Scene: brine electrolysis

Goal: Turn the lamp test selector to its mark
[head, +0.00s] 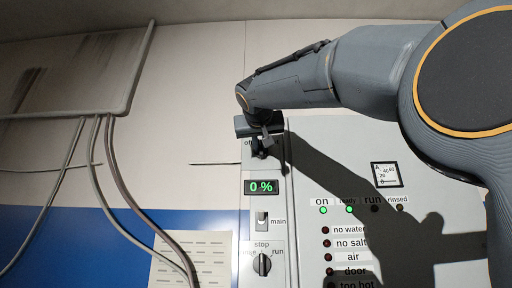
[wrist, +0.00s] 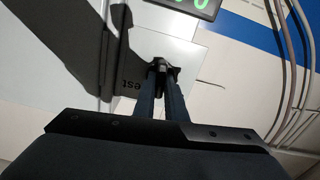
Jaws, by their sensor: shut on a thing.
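The lamp test selector is a small dark knob (head: 259,153) at the top of the narrow left strip of the panel, mostly covered by my gripper (head: 266,138). In the wrist view the two fingers of my gripper (wrist: 160,75) are closed on the dark selector (wrist: 162,65). Part of a label ending in "est" shows beside it, and "of" shows at its upper left in the head view. The selector's pointer and its mark are hidden, so I cannot tell its angle.
Below are a green "0 %" display (head: 261,187), a main switch (head: 262,221) and a stop/run knob (head: 262,265). To the right, the lamp panel (head: 304,190) has green "on" and "ready" lamps lit. Cables (head: 111,165) hang at the left.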

